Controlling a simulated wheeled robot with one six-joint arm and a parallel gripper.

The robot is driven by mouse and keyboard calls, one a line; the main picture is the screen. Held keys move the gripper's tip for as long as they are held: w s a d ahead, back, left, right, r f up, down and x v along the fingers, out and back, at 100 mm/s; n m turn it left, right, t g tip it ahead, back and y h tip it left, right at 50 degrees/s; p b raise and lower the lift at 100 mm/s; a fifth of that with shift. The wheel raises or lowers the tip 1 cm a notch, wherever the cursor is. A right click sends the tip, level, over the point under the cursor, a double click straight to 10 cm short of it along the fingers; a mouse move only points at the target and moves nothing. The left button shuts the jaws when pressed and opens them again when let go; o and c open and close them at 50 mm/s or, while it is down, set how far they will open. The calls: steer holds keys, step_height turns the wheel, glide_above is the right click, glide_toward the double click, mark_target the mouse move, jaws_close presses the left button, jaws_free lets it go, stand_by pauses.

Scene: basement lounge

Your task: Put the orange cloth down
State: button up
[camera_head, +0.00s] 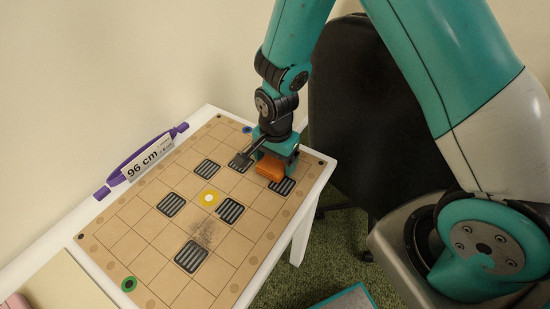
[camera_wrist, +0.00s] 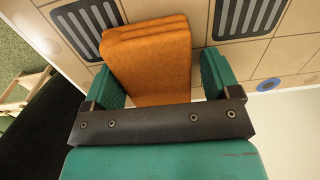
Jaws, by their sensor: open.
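The orange cloth (camera_head: 270,167) is a folded, layered block at the far right part of the board on the white table. In the wrist view the cloth (camera_wrist: 150,60) lies between the two green fingers of my gripper (camera_wrist: 160,80), with a gap at the right finger and little or none at the left. My gripper (camera_head: 274,158) is open around the cloth, low over the board. Whether the cloth rests fully on the board is hard to tell.
A purple strip with a "96 cm" label (camera_head: 149,157) lies along the wall side. A black chair (camera_head: 360,120) stands behind the table.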

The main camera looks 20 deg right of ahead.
steer(key=shift+s+d+f, duration=0.25)
steer(key=shift+s+f, duration=0.2)
steer(key=shift+f, duration=0.1)
step_height(320, 180, up, 13)
steer(key=p, duration=0.1)
steer(key=s+a+r+n+y, duration=0.2)
steer(key=s+r+n, duration=0.5)
steer(key=s+n, duration=0.1)
steer(key=s+a+r+n+y, duration=0.2)
steer(key=s+r+n, duration=0.6)
steer(key=s+n, duration=0.1)
steer(key=shift+s+a+r+n, duration=0.2)
steer(key=shift+a+n, duration=0.1)
steer(key=shift+n, duration=0.4)
step_height(320, 180, up, 4)
steer(key=p, duration=0.4)
steer(key=shift+r+p, duration=0.15)
steer(key=shift+p, duration=0.15)
steer(key=shift+o, duration=0.2)
